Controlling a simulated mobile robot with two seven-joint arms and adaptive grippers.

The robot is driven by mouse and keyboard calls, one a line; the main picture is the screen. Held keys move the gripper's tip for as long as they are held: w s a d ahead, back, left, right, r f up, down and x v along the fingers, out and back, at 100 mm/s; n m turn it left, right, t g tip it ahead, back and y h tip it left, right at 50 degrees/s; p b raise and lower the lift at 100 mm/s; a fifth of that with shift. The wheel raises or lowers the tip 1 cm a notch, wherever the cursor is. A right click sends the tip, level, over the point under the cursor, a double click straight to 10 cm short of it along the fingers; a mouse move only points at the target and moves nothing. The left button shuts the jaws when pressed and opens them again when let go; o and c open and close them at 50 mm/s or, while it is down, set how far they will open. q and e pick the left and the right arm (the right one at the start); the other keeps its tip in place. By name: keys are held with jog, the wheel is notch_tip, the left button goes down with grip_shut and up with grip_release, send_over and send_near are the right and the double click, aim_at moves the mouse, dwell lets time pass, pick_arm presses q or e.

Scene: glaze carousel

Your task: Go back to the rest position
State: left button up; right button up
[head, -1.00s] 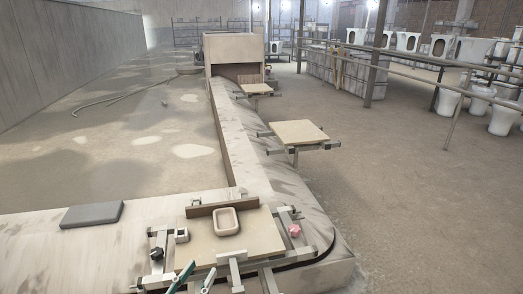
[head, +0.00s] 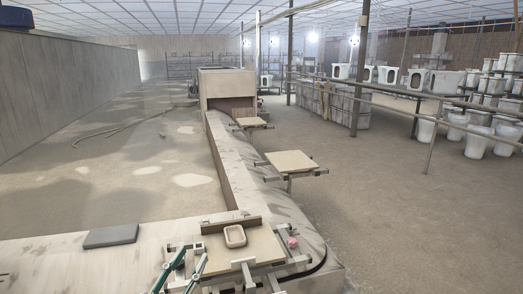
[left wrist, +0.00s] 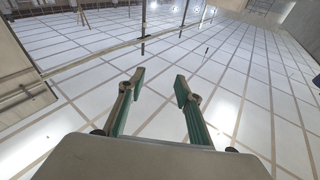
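My left gripper (head: 183,268) shows at the bottom of the head view, left of the nearest carousel board (head: 262,247). Its two green-padded fingers are apart with nothing between them. The left wrist view also shows the gripper (left wrist: 159,88) open and empty, with the ceiling grid and lamps behind it. A small pinkish tray (head: 235,236) rests on the nearest board, against a brown upright strip (head: 231,225). The gripper is apart from the tray. My right gripper is not in view.
A grey slab (head: 111,236) lies on the pale ledge at left. More boards (head: 291,161) stand on arms along the carousel track, which leads to a box-like booth (head: 226,91). A pink knob (head: 292,242) is beside the nearest board. Open floor lies at right.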

pick_arm(q)
jog(key=s+f+g+y+b, duration=0.1)
jog(key=s+f+g+b, duration=0.15)
jog(key=f, duration=0.65)
jog(key=s+f+g+y+b, duration=0.1)
jog(key=s+f, duration=0.2)
jog(key=f, duration=0.6)
pick_arm(e)
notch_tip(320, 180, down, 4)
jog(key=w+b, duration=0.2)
jog(key=b, duration=0.3)
pick_arm(q)
jog(key=s+a+f+g+y, duration=0.25)
jog(key=s+f+g, duration=0.35)
jog(key=s+f, duration=1.25)
notch_tip(320, 180, up, 6)
jog(key=p, duration=1.2)
jog(key=shift+h, duration=0.35)
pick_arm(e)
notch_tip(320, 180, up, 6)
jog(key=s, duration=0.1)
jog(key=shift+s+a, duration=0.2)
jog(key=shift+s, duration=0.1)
